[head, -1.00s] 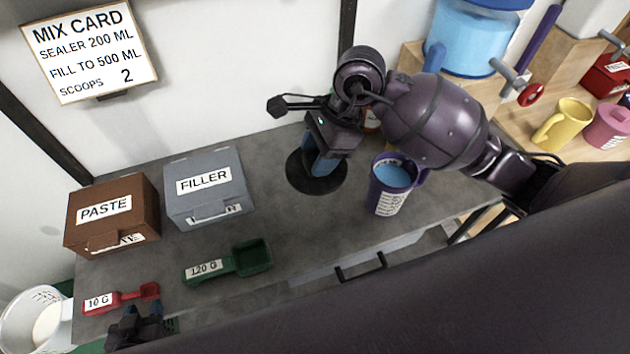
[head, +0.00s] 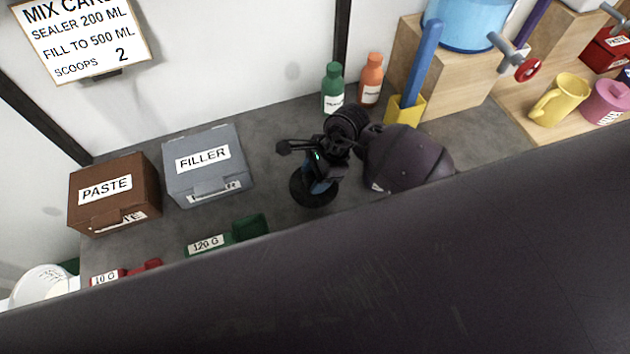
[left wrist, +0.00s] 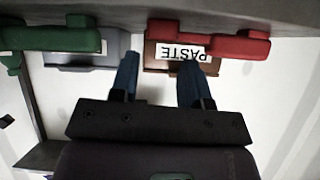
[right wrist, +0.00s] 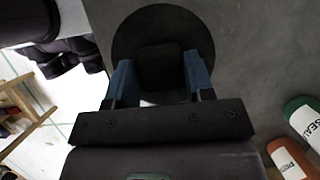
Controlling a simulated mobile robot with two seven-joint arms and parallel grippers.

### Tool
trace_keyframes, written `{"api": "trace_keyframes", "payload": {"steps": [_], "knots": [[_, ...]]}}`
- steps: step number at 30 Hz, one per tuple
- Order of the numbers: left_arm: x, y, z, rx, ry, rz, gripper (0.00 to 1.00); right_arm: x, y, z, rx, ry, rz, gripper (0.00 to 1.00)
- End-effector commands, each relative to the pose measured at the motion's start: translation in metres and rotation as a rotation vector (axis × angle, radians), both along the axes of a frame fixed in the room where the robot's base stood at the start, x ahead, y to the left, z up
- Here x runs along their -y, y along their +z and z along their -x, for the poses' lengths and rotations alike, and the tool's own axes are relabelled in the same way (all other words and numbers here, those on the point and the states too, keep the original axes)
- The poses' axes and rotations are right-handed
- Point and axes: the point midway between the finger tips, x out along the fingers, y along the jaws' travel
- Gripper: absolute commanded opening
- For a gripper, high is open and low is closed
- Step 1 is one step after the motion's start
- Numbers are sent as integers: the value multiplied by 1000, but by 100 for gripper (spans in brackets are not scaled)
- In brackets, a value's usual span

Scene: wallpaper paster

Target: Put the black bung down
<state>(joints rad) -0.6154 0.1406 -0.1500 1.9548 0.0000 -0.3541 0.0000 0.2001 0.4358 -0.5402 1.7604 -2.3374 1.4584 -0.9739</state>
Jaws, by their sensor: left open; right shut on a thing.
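The black bung (head: 300,190) is a wide round black disc with a block-shaped grip on top. My right gripper (head: 320,176) is shut on that grip, pointing down with the disc beneath its fingers. The right wrist view shows the disc (right wrist: 160,22) level over the grey counter, with the grip between the blue fingers. I cannot tell whether the disc touches the counter. My left gripper (left wrist: 158,72) is open and empty, below the paste box and red scoop in its own wrist view; it is hidden in the head view.
The grey filler box (head: 222,177) and brown paste box (head: 95,215) stand left of the bung. The green scoop (head: 215,244) and red scoop (head: 120,275) lie in front. Green (head: 332,90) and orange (head: 370,80) bottles stand behind. My own arm covers the counter's front.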

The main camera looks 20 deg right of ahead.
Motion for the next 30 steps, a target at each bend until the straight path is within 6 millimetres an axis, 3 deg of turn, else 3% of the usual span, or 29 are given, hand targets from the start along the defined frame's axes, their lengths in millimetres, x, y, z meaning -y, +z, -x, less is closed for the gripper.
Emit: {"api": "trace_keyframes", "payload": {"steps": [9,22,23,27,30], "knots": [[0,4,1,-2,1,1,43,-1,-35,1,-1,-1,-1,20],[0,0,1,-1,1,0,43,0,-40,0,1,2,0,20],[0,0,1,0,1,0,43,0,-40,0,0,1,0,50],[0,1,1,-1,1,1,43,0,-39,0,0,1,0,72],[0,1,1,-1,1,1,43,0,-39,0,0,1,0,74]]}}
